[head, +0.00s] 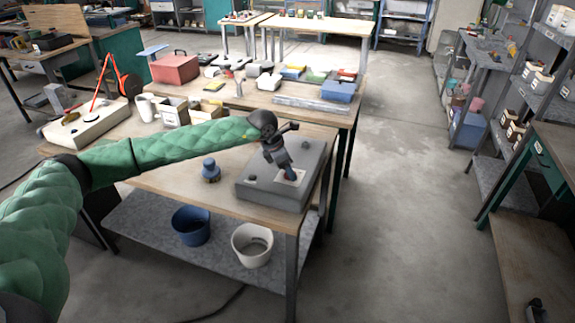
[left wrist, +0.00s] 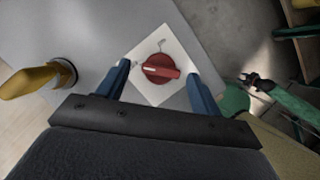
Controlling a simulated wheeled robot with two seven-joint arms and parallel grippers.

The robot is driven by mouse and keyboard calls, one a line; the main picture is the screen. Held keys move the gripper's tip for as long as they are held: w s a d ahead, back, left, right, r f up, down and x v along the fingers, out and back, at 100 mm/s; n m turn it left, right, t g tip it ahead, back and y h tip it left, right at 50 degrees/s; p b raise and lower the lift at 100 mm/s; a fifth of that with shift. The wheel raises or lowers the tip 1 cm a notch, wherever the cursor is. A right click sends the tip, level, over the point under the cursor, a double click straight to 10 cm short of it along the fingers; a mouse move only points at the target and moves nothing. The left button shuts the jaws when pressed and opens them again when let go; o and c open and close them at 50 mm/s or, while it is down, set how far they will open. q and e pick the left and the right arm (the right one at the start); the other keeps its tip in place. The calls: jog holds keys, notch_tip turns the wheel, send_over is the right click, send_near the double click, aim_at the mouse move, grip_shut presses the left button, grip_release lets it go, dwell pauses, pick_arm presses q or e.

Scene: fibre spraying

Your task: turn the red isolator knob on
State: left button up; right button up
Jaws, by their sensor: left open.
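The red isolator knob (left wrist: 160,68) sits on a white square plate (left wrist: 150,94) on top of a grey box (head: 262,196). My left gripper (head: 288,174) points down over the plate. Its blue fingers (left wrist: 158,72) are open, one on each side of the knob, with a visible gap to it. In the head view the gripper hides the knob. My right gripper (left wrist: 258,83) shows small and dark at the right of the left wrist view; its jaws are unclear.
A blue-topped fitting (head: 209,171) stands on the table left of the box. A yellow handle (left wrist: 30,80) rises at the left in the left wrist view. Blue (head: 191,226) and white (head: 252,244) buckets stand on the lower shelf. Floor is clear right of the table.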

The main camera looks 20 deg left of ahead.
pick_arm(q)
jog(key=shift+f, duration=0.2)
jog(key=c, duration=1)
jog(key=shift+w, duration=0.1)
